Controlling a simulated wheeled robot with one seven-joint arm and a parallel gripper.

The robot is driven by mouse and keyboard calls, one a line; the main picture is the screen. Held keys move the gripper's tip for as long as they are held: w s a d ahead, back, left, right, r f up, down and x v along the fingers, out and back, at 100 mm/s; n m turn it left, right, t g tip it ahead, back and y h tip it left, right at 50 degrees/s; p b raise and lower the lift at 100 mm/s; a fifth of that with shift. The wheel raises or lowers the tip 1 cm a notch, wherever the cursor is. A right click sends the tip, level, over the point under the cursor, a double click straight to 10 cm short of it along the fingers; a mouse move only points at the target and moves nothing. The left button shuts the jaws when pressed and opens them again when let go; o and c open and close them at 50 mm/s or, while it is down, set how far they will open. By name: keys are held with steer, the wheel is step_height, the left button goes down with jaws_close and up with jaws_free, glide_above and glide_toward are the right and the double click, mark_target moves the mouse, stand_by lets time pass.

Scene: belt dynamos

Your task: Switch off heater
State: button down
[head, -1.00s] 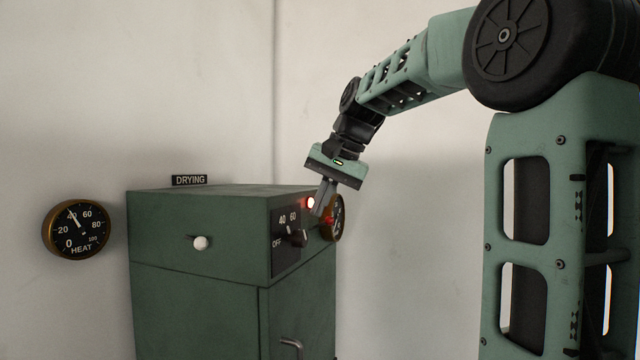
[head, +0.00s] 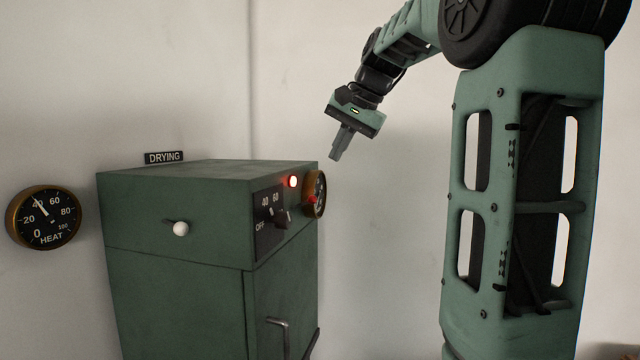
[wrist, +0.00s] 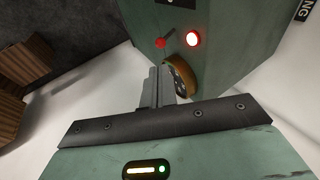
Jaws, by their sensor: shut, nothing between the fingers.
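The green heater cabinet (head: 175,220) stands at the left in the head view. On its right face is a dark switch plate (head: 268,222) marked OFF, 40 and 60, with a dark knob (head: 281,217); its exact setting is hard to tell. A red lamp (head: 293,181) above it is lit, and it also glows in the wrist view (wrist: 193,39). My gripper (head: 336,156) is shut and empty, above and right of the cabinet's corner, apart from it. In the wrist view the fingers (wrist: 155,85) show near a small red knob (wrist: 161,43).
A brass-rimmed gauge (head: 316,194) sits beside the lamp. A HEAT gauge (head: 44,218) on the wall reads about 40. A DRYING sign (head: 164,157) stands behind the top. Wooden objects (wrist: 25,70) show in the wrist view.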

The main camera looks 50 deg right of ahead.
steer(key=p, duration=0.3)
glide_toward(303, 204)
step_height(303, 204, down, 4)
steer(key=w+d, duration=0.1)
steer(key=shift+w+d, duration=0.1)
steer(key=shift+d, duration=0.05)
steer(key=shift+f+b, duration=0.15)
steer(key=shift+b, duration=0.3)
